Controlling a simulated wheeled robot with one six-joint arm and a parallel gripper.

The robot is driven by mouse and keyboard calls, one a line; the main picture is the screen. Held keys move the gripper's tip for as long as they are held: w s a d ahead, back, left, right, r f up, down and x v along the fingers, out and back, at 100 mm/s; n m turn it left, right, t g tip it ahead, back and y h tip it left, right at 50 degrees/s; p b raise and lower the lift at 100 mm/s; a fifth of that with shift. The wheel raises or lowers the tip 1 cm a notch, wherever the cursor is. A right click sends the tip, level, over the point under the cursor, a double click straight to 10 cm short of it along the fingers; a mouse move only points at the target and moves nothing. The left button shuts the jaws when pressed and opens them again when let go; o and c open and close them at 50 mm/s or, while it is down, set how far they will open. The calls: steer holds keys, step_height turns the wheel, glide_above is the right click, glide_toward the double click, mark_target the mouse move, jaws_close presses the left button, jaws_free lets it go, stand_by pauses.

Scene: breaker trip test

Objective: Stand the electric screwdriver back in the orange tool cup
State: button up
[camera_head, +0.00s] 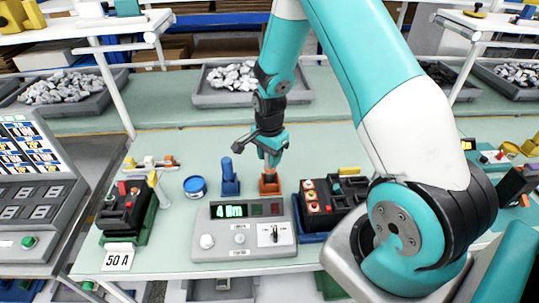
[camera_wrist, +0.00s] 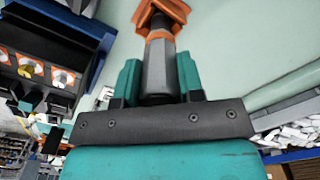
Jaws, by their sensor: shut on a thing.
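My gripper (camera_head: 270,150) points down over the back middle of the bench, above the orange tool cup (camera_head: 269,186). In the wrist view, its two teal fingers (camera_wrist: 159,80) are shut on the electric screwdriver (camera_wrist: 157,62), a dark grey cylinder with an orange band. The screwdriver's far end lines up with the orange cup (camera_wrist: 162,11) at the top of the wrist view. It looks in or right at the cup's mouth; I cannot tell how deep. In the head view, my gripper hides most of the screwdriver.
A blue holder (camera_head: 230,182) stands just left of the cup, with a blue tape roll (camera_head: 195,187) beyond it. A grey test unit (camera_head: 240,228) with a green display sits in front. A breaker block (camera_head: 325,203) stands to the right, another (camera_head: 125,210) at the left.

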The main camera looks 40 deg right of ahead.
steer(key=shift+f+b, duration=0.75)
steer(key=shift+f, duration=0.3)
steer(key=o, duration=1.1)
steer(key=shift+c, duration=0.2)
steer(key=shift+r, duration=0.15)
step_height(320, 180, up, 17)
steer(key=b, duration=0.2)
steer(key=shift+b, duration=0.4)
